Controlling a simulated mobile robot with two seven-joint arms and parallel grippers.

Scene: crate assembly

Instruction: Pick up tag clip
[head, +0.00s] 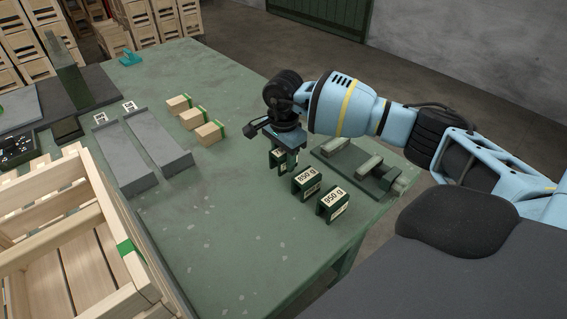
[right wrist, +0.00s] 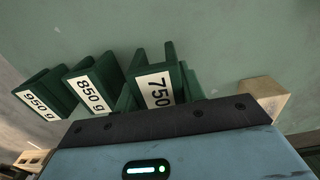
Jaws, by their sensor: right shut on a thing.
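A dark green clip-like piece labelled 750 (right wrist: 157,88) stands at my right gripper (head: 284,158). It also shows in the head view (head: 277,159), partly hidden by the gripper. My right gripper points down and is shut on this piece, at table height. Whether the piece is off the table cannot be told. Two similar dark green pieces stand beside it on the table, apart from the gripper: one labelled 850 g (head: 306,182) and one labelled 950 g (head: 332,204). My left gripper is not in view.
A green fixture (head: 350,165) with pale blocks lies right of the gripper, near the table edge. Wooden blocks (head: 209,134) with green ends, grey trays (head: 158,145) and a slatted wooden crate (head: 125,248) stand to the left. The green table's front middle (head: 225,240) is clear.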

